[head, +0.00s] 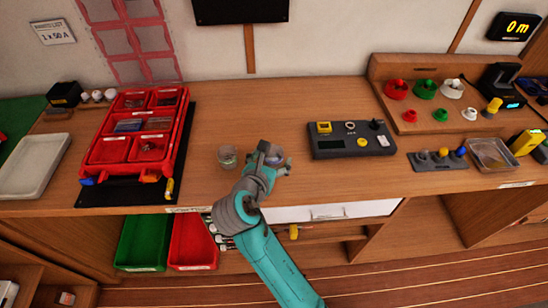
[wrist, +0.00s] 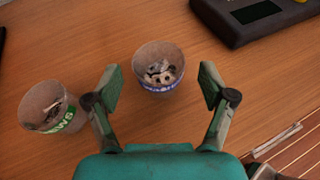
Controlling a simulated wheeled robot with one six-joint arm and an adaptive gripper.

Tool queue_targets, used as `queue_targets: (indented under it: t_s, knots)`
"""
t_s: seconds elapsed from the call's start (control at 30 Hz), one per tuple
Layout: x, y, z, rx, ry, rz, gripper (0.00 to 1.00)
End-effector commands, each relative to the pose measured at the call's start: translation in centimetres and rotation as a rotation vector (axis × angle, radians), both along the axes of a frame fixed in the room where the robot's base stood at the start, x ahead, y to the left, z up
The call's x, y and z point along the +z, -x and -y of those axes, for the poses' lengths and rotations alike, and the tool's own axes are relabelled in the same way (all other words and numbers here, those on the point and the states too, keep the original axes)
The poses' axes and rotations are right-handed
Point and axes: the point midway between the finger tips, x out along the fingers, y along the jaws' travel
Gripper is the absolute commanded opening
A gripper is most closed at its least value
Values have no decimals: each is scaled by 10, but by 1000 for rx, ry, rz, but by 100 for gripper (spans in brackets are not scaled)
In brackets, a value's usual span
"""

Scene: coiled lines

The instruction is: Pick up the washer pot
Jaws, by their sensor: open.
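The washer pot (wrist: 146,73) is a small clear cup with a blue-purple label and dark and silvery ring-like pieces inside. It stands upright on the wooden bench, ahead of and partly in the gap between my open fingers in the wrist view. My gripper (wrist: 160,90) is open and empty, with space on both sides of the pot. In the head view my gripper (head: 272,157) hides part of the washer pot (head: 276,161). A second clear pot (wrist: 42,104) with a green label ending in "WS" stands to the left, outside my left finger.
The second pot also shows in the head view (head: 227,156). A dark grey device (head: 345,143) stands to the right of my gripper. A red compartment tray (head: 128,140) is at the left. The bench (head: 240,103) behind the pots is clear. Its front edge runs close below them.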

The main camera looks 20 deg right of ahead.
Motion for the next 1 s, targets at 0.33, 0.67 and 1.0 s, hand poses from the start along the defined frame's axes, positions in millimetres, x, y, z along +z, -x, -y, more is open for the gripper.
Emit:
queue_targets:
  t_s: [0.33,0.67,1.0]
  knots:
    - [-18,-30,25,-3,0,0,82]
    - [-19,-33,26,-1,0,0,72]
    - [-19,-33,26,-1,0,0,16]
